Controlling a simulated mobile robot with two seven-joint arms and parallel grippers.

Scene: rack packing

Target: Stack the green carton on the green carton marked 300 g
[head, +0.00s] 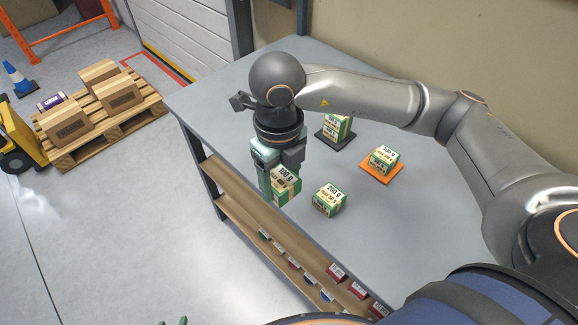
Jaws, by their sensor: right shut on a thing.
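My right gripper (274,180) is shut on a green and cream carton (286,185), whose label seems to read 100 g. It holds the carton near the table's left edge; height above the top is hard to judge. Another green carton (329,199) stands on the bare table just right of it. A green carton (384,158) stands on an orange mat (368,174). Further back, green cartons (337,127), seemingly stacked, stand on a dark mat (326,138), partly behind my right arm. Which one is marked 300 g is too small to read surely. Only small green tips, possibly my left gripper, show at the bottom edge.
The grey table (400,225) is clear around the cartons. A wooden shelf (238,212) below holds several small coloured boxes. A wall runs along the table's back. A pallet (100,125) with brown boxes stands on the floor at left.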

